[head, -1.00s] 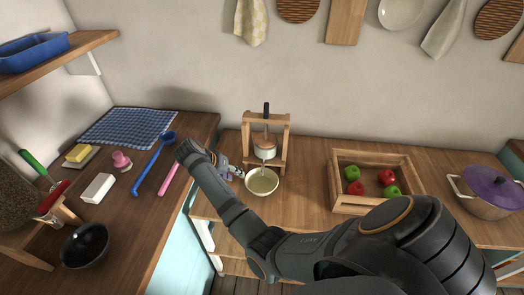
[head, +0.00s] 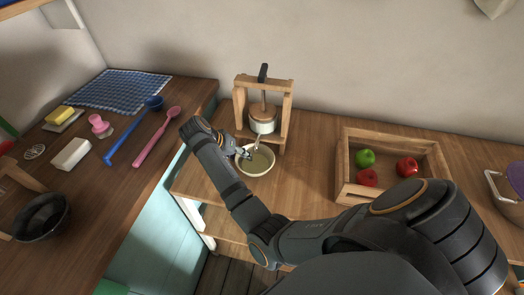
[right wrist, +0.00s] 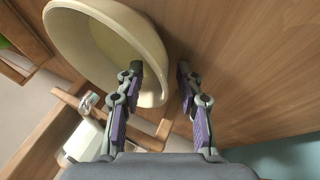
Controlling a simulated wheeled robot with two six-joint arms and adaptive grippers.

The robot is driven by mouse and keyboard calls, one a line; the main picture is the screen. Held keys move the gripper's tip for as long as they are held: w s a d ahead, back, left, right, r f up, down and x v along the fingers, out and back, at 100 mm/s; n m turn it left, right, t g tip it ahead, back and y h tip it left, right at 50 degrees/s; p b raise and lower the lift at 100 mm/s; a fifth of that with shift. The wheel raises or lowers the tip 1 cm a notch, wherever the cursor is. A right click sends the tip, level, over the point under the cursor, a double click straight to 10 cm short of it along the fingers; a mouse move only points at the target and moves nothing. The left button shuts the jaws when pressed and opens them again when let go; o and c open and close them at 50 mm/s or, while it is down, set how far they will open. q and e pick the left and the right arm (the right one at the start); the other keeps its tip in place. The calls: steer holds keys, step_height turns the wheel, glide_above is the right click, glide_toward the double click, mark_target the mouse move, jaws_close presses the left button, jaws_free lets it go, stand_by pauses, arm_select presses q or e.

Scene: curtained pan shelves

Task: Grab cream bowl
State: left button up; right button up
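The cream bowl (head: 258,166) stands on the wooden counter, just in front of a wooden press. It also shows large and tilted in the right wrist view (right wrist: 88,30). My right gripper (head: 240,152) is at the left side of the bowl in the head view. In the right wrist view my right gripper (right wrist: 160,70) has its fingers apart, one over the inside of the bowl's rim and the other outside it. A gap shows between the rim and the outer finger. My left gripper is not in view.
The wooden press (head: 290,105) stands right behind the bowl. A wooden crate (head: 392,137) with red and green fruit is to the right, partly behind my arm. Left, a counter holds a pink ladle (head: 153,138), a blue ladle (head: 130,133) and a dark bowl (head: 40,215).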

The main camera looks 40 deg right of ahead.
steer(key=shift+a+r, duration=0.15)
steer(key=shift+s+a+r, duration=0.1)
steer(key=shift+a+r, duration=0.05)
steer(key=shift+a, duration=0.35)
steer(key=c, duration=0.5)
steer(key=shift+d, duration=0.15)
steer(key=shift+c, duration=1.1)
steer(key=shift+d, duration=0.1)
jaws_close()
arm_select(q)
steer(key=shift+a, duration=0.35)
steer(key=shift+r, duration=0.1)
arm_select(e)
steer(key=shift+r, duration=0.1)
